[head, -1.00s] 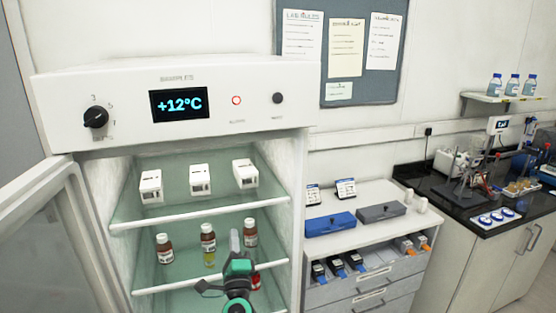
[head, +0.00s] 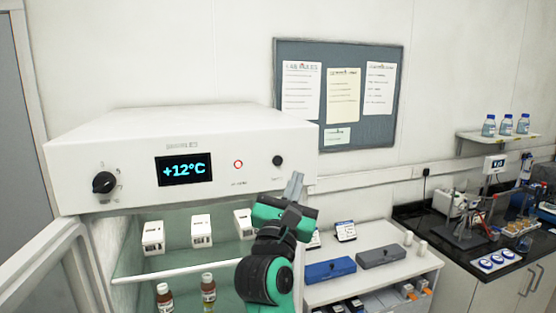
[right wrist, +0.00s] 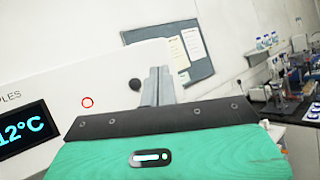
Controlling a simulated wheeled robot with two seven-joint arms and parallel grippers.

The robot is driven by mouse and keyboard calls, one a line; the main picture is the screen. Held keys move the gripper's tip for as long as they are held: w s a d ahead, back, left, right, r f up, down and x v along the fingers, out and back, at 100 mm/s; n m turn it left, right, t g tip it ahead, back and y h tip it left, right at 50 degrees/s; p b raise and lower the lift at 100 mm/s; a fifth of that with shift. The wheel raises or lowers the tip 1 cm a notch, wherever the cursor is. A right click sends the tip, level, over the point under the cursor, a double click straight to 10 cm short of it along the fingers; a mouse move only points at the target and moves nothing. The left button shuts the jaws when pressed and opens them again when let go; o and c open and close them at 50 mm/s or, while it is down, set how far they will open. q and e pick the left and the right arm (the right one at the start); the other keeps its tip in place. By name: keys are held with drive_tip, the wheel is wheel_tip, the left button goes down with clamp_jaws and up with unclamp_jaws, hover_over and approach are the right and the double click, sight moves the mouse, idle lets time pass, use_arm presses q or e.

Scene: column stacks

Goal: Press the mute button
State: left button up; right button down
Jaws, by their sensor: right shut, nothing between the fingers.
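The mute button (head: 278,160) is a small dark round knob on the right of the white fridge's top panel (head: 130,148). It also shows in the right wrist view (right wrist: 135,85), just left of the fingertips. My right gripper (head: 295,183) is shut and empty. In the head view its fingertips are a little below and right of the button; a gap shows in the picture. The fingers also show in the right wrist view (right wrist: 158,84). A red-ringed alarm light (head: 238,164) and a display (head: 183,169) reading +12°C are left of the button. My left gripper is not in view.
The fridge door (head: 40,270) stands open at the left. White boxes (head: 201,231) and brown bottles (head: 208,288) stand on its shelves. A black dial (head: 104,183) is at the panel's left. A blue case (head: 330,270) lies on the cabinet at the right.

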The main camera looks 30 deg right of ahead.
drive_tip(key=shift+w, duration=0.1)
drive_tip(key=b, duration=0.2)
approach(278, 161)
drive_tip(key=shift+w+d+r, duration=0.3)
drive_tip(key=shift+d+r, duration=0.35)
drive_tip(key=shift+d, duration=0.2)
drive_tip(key=shift+w+d+r, duration=0.3)
drive_tip(key=shift+d+r, duration=0.3)
drive_tip(key=shift+d, duration=0.25)
drive_tip(key=shift+w+d+r, duration=0.25)
drive_tip(key=shift+d+r, duration=0.4)
drive_tip(key=shift+d, duration=0.2)
drive_tip(key=shift+w, duration=0.1)
drive_tip(key=shift+w+d, duration=0.1)
drive_tip(key=shift+w, duration=0.2)
drive_tip(key=shift+w+d, duration=0.1)
drive_tip(key=shift+w, duration=0.25)
idle(0.4)
drive_tip(key=shift+s, duration=0.15)
drive_tip(key=shift+s+a, duration=0.2)
drive_tip(key=shift+s, duration=0.45)
drive_tip(key=shift+s, duration=0.1)
